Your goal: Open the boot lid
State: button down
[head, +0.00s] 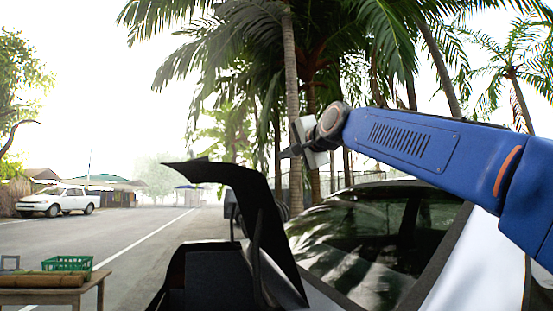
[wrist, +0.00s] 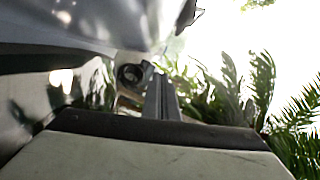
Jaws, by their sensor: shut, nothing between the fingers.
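The boot lid (head: 262,215) of the car stands raised in the head view, its dark inner side and curved edge showing. Below it is the dark boot opening (head: 215,275). My gripper (head: 287,153) is up and to the right of the lid in the picture, with its fingers pointing left. No contact with the lid shows in the head view. In the wrist view my fingers (wrist: 162,98) are together with nothing between them. A grey glossy surface at the upper left of that view looks like car bodywork; I cannot tell which panel.
The car's rear window (head: 360,245) lies below my arm. A wooden table (head: 55,290) with a green crate (head: 67,263) stands at the lower left. A white pickup (head: 58,200) is far off on the road. Palms rise behind; the road at left is mostly clear.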

jog(key=w+a, duration=0.2)
jog(key=w+a+f, duration=0.1)
jog(key=w+a, duration=0.3)
jog(key=shift+w+a+f, duration=0.25)
jog(key=shift+a+f, duration=0.05)
jog(key=shift+f, duration=0.05)
jog(key=shift+s+a+f, duration=0.1)
jog(key=shift+a+f, duration=0.1)
jog(key=shift+a, duration=0.25)
jog(key=shift+a, duration=0.1)
